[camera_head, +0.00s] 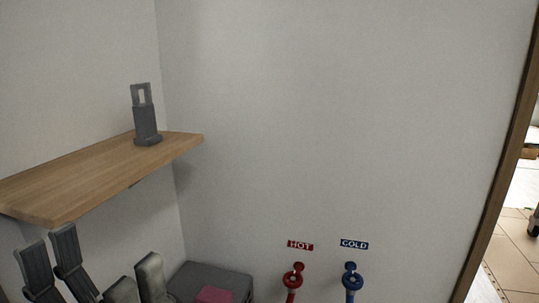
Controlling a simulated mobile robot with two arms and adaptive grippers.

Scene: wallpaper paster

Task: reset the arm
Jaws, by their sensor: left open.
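My left gripper (93,268) shows at the bottom left corner, its grey prongs pointing up. A gap lies between the darker prongs on the left and the lighter ones on the right. It is open, and I see nothing held in it. The rest of that arm is cut off by the frame edge. In the picture it is below the wooden shelf (95,172). My right gripper is not in view.
A grey upright device (145,122) stands on the shelf. A dark grey box (222,275) with a pink patch is at the bottom. Red (292,281) and blue (351,281) valves sit under HOT and COLD labels. The wall above is bare.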

